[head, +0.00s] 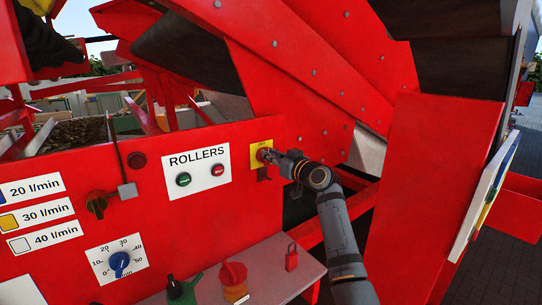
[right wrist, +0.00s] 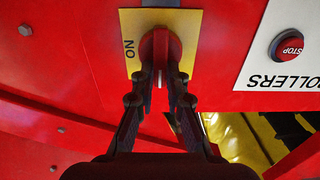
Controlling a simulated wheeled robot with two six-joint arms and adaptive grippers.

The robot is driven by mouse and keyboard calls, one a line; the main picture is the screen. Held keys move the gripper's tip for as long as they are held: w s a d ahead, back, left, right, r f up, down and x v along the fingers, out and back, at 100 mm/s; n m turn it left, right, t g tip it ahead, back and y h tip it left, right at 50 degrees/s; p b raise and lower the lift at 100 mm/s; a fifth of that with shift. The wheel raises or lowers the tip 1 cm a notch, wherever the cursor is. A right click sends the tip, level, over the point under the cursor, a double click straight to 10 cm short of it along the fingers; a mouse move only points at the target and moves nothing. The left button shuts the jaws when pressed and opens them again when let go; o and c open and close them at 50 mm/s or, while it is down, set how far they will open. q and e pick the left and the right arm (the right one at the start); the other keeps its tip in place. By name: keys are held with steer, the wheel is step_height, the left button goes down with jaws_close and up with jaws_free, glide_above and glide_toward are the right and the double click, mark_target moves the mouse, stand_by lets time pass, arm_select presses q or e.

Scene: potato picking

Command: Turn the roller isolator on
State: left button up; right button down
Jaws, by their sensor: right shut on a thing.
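The roller isolator is a red rotary knob (right wrist: 160,47) on a yellow plate (head: 258,147) at the right end of the red control panel. "OFF" shows at the plate's top in the head view. "ON" shows at the plate's left in the right wrist view, where lettering is upside down or turned. My right gripper (head: 268,156) is shut on the knob's handle, with a finger on each side (right wrist: 160,78). The handle stands upright in the right wrist view. The gripper hides part of the knob in the head view. My left gripper is not in view.
The white ROLLERS plate (head: 197,167) with green and red buttons lies just left of the isolator. A blue dial (head: 119,261) is lower left. A shelf below holds a red knob (head: 233,274), a green knob (head: 184,288) and a red padlock (head: 292,257).

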steer(key=shift+m, duration=0.3)
steer(key=shift+w+d+f+m+p, duration=0.25)
steer(key=shift+m+p, duration=0.55)
steer(key=shift+m, duration=2.05)
steer(key=shift+w+d+f+m+p, duration=0.2)
steer(key=shift+m+p, duration=0.6)
steer(key=shift+m, duration=2.1)
steer(key=shift+w+d+f+m+p, duration=0.15)
steer(key=shift+f+m+p, duration=0.45)
steer(key=shift+m, duration=2.25)
steer(key=shift+s+r, duration=0.15)
steer(key=c, duration=1.4)
jaws_free()
steer(key=shift+o, duration=0.2)
steer(key=shift+d, duration=0.15)
